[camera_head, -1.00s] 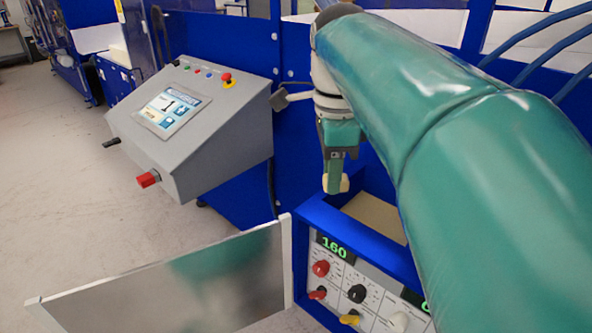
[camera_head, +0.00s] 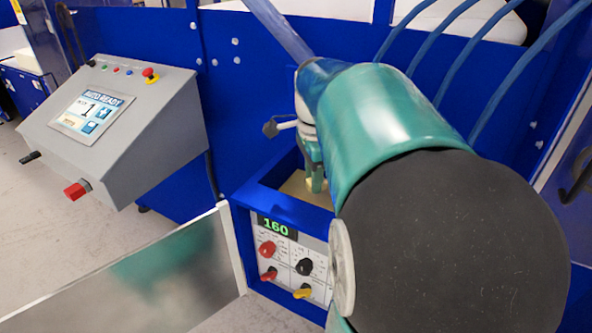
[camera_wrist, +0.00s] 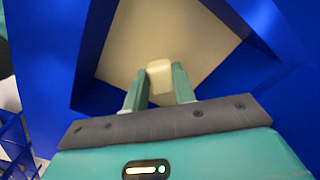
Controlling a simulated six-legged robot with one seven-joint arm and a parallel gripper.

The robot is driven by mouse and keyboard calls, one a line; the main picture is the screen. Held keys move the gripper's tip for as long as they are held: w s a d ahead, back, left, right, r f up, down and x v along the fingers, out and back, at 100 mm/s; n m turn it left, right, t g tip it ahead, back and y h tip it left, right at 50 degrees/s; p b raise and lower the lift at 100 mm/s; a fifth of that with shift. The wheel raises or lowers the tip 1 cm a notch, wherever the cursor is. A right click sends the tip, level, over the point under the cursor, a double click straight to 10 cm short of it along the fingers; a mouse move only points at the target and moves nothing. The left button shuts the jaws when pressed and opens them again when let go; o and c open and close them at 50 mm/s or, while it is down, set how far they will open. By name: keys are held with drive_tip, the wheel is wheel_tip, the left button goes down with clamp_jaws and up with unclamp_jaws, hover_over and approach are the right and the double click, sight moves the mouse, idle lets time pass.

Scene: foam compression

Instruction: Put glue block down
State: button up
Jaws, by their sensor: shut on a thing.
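The glue block (camera_wrist: 159,74) is a small cream block between the fingertips of my gripper (camera_wrist: 158,90) in the wrist view. My gripper is shut on it. Below it is the blue-walled box (camera_wrist: 92,55) with a beige inner surface (camera_wrist: 160,30). In the head view, my gripper (camera_head: 316,185) points down within the box's opening, and the blue rim (camera_head: 285,205) shows in front of it. The block is mostly hidden there by my gripper and arm. I cannot tell whether the block touches the beige surface.
A control panel (camera_head: 274,260) with a green 160 display and knobs is on the box's front. A grey console (camera_head: 140,130) with a screen stands at left. A shiny panel (camera_head: 150,275) extends left from the box. A blue wall (camera_head: 250,70) stands behind.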

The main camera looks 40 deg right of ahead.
drive_tip(key=shift+w+f, duration=0.1)
drive_tip(key=shift+f, duration=0.25)
drive_tip(key=shift+f, duration=0.45)
drive_tip(key=shift+f, duration=0.15)
drive_tip(key=o, duration=0.9)
drive_tip(key=shift+o, duration=0.2)
